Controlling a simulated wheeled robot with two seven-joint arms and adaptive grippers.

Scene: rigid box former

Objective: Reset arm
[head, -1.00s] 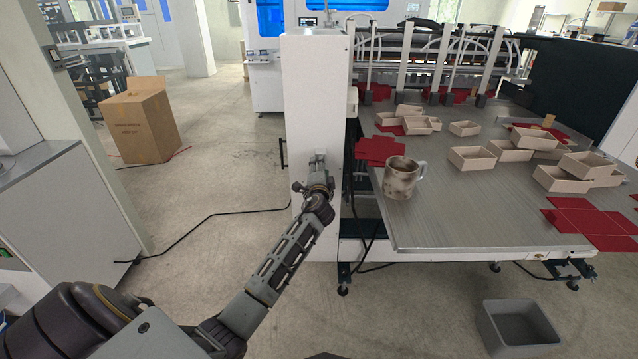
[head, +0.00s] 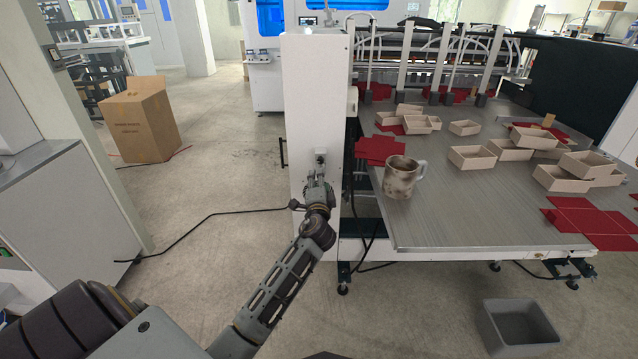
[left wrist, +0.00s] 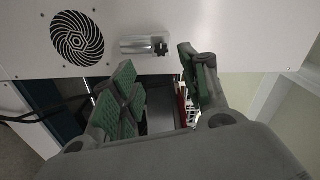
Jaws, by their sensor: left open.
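My left gripper (head: 319,179) is in front of the white machine column (head: 316,110), at the left end of the metal table. It is just below a small fitting (head: 320,155) on that column and looks apart from it. In the left wrist view my left gripper (left wrist: 163,88) has its green-padded fingers spread, with nothing held between them. A metal cylinder fitting (left wrist: 146,46) sticks out of the white panel beyond the fingertips. My right gripper is not in view.
The metal table (head: 450,215) carries a stained mug (head: 401,178) near its left edge, several small boxes and red flat blanks (head: 381,150). A grey bin (head: 520,328) stands on the floor in front. A cable (head: 205,222) runs over the floor, and a cardboard box (head: 140,120) stands at left.

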